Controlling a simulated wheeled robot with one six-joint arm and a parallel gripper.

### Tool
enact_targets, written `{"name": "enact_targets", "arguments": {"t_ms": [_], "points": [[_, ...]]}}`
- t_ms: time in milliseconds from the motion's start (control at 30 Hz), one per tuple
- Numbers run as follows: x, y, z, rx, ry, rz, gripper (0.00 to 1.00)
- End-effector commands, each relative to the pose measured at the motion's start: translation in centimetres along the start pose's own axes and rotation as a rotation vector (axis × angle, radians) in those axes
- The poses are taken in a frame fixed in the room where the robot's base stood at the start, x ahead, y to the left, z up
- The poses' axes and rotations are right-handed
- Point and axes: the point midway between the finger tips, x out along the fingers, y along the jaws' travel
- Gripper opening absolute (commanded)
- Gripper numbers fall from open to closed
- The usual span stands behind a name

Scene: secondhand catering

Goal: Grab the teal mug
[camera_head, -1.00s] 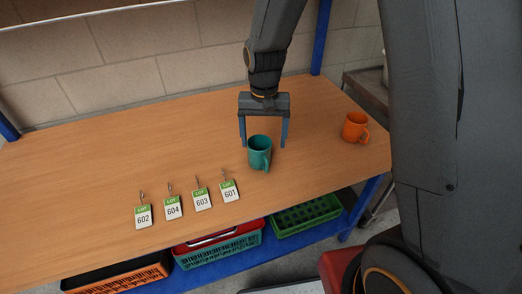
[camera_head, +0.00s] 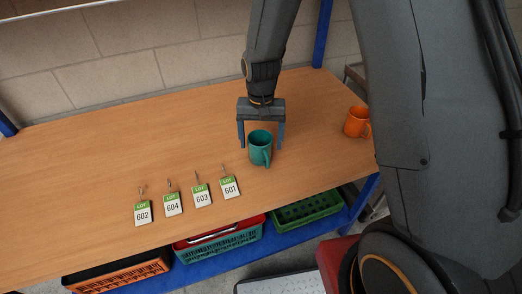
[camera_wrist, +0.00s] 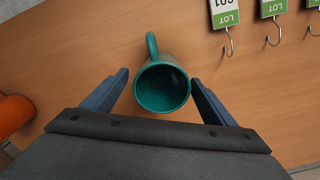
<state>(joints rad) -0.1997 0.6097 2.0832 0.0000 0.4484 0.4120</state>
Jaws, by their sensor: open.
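The teal mug (camera_head: 260,150) stands upright on the wooden table, its handle toward the front edge in the head view. In the wrist view the mug (camera_wrist: 162,88) shows its open, empty mouth, with its handle pointing up in the picture. In the wrist view my gripper (camera_wrist: 158,92) has one finger on each side of the mug's near part, with a gap visible on the left. I cannot tell whether the right finger touches the mug.
An orange mug (camera_head: 356,121) stands on the table to the right, partly beside my arm. Several lot tags with hooks (camera_head: 173,204) lie in a row at the left front. Crates (camera_head: 308,210) sit on the blue shelf below. The table's (camera_head: 110,150) left part is clear.

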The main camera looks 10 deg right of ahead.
Motion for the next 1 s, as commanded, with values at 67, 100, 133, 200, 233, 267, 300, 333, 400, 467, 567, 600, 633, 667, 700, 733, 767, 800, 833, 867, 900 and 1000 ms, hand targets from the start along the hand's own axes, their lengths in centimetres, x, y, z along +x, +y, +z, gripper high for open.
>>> {"name": "enact_targets", "arguments": {"t_ms": [67,100,133,200,233,267,300,333,400,467,567,600,633,667,700,733,767,800,833,867,900,1000], "points": [[0.9,-0.1,0.4,-0.002,-0.004,0.002,0.79],[1.3,-0.2,0.6,-0.002,-0.004,0.002,0.79],[1.7,-0.2,0.6,-0.002,-0.004,0.002,0.79],[2.6,-0.2,0.7,-0.002,-0.004,0.002,0.79],[2.9,-0.2,0.6,-0.002,-0.003,0.001,0.79],[3.2,-0.2,0.6,-0.002,-0.002,0.001,0.79],[3.5,-0.2,0.6,-0.002,-0.003,0.001,0.79],[3.7,-0.2,0.6,-0.002,-0.003,0.001,0.79],[4.0,-0.2,0.5,-0.002,-0.001,0.000,0.79],[4.2,-0.3,0.5,-0.002,0.000,0.000,0.79],[4.2,-0.3,0.5,-0.002,0.000,0.000,0.79],[4.2,-0.3,0.5,-0.002,0.000,0.000,0.79],[4.2,-0.3,0.5,-0.002,0.000,0.000,0.79],[4.2,-0.3,0.5,-0.002,0.000,0.000,0.79],[4.2,-0.3,0.5,-0.002,0.000,0.000,0.74],[4.2,-0.3,0.5,-0.002,0.000,0.000,0.69],[4.2,-0.3,0.5,-0.002,0.000,0.000,0.64],[4.2,-0.3,0.5,-0.002,0.000,0.000,0.57],[4.2,-0.3,0.5,-0.002,0.000,0.000,0.52],[4.2,-0.2,0.5,-0.002,0.000,0.000,0.47],[4.2,-0.2,0.5,-0.002,0.000,0.000,0.41],[4.2,-0.3,0.5,-0.002,0.000,0.000,0.27]]}}
